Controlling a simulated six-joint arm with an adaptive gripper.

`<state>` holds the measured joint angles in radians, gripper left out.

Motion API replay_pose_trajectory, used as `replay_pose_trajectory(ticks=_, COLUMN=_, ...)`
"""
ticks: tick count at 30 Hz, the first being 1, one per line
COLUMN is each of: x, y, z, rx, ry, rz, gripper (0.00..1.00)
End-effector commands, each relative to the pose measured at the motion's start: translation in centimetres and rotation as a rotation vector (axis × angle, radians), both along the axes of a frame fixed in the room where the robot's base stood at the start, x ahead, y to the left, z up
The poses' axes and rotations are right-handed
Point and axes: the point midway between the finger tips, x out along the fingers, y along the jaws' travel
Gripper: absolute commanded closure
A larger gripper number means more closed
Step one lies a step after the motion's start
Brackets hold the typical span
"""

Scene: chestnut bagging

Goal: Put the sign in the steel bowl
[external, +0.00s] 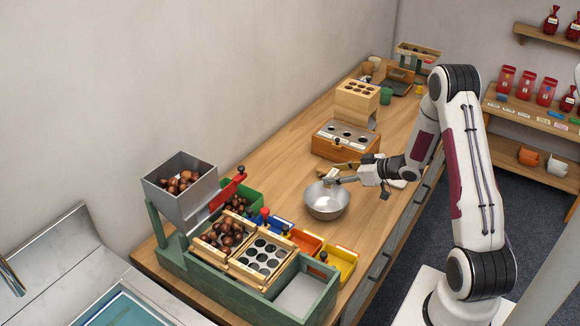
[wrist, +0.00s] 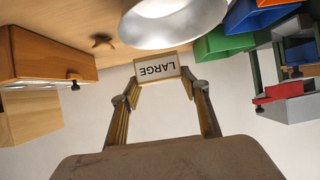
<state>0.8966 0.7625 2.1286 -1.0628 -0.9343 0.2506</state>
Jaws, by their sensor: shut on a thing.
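My gripper (external: 333,180) is shut on the sign, just above the far rim of the steel bowl in the external view. The sign (wrist: 158,68) is a small wooden-edged plate reading "LARGE", upside down in the wrist view and held between both fingertips (wrist: 160,85). The steel bowl (external: 327,203) stands upright on the wooden counter. It also shows in the wrist view (wrist: 172,25), just beyond the sign. I cannot tell whether the sign touches the bowl. The bowl's inside is only partly visible.
A green chestnut sorter (external: 225,265) with a hopper stands at the front left. Yellow (external: 340,262), orange (external: 305,242) and blue bins lie near the bowl. A wooden box with round holes (external: 345,140) stands behind it. The counter left of the bowl (external: 285,180) is clear.

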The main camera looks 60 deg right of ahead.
Motion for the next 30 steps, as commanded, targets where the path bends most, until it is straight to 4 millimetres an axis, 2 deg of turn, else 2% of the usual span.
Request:
replay_pose_trajectory(ticks=15, x=0.0, y=0.0, z=-3.9, rx=0.001, ry=0.000, rz=0.000, gripper=0.69)
replay_pose_trajectory(ticks=30, x=0.0, y=0.0, z=-4.3, rx=0.001, ry=0.000, rz=0.000, gripper=0.69)
